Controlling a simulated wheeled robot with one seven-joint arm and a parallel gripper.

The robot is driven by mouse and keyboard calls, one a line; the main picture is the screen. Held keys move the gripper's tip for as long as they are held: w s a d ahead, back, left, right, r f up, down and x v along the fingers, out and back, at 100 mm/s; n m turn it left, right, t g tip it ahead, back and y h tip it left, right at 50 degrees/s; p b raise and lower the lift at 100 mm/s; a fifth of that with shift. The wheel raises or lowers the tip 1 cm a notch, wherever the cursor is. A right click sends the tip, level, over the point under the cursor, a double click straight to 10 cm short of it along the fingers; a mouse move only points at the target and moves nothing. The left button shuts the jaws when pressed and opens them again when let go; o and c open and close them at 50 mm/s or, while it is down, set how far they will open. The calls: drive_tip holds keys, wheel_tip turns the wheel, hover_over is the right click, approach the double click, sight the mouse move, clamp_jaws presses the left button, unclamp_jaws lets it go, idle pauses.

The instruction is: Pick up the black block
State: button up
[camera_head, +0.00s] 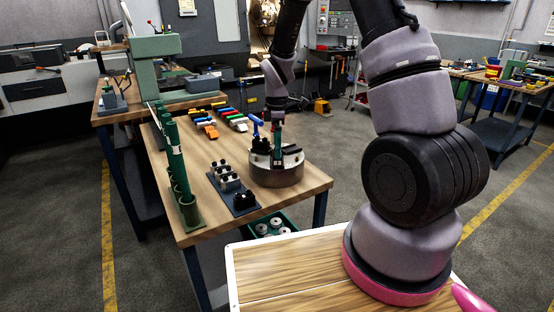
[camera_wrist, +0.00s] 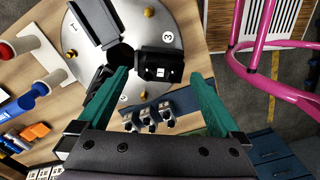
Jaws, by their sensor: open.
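My gripper (camera_head: 277,140) is over the round metal chuck (camera_head: 276,177) on the wooden bench. In the wrist view its two green fingers (camera_wrist: 160,76) are spread apart with nothing held. A black block (camera_wrist: 160,66) with a small white label sits on the chuck (camera_wrist: 172,22) beside the number 3, in line with the gap between the fingers. Other black blocks (camera_wrist: 95,20) sit around the chuck's centre hole. The fingers partly hide the chuck in the head view.
Several silver-and-black pieces (camera_head: 226,178) stand on the tray. Green tubes (camera_head: 176,165) stand in a rack at the bench's left edge. Coloured tools (camera_head: 209,131) lie behind. A green bin (camera_head: 272,226) is below the bench's near edge.

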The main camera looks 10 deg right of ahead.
drive_tip(key=shift+f, duration=1.35)
clamp_jaws()
drive_tip(key=shift+r, duration=0.1)
wheel_tip(320, 180, up, 10)
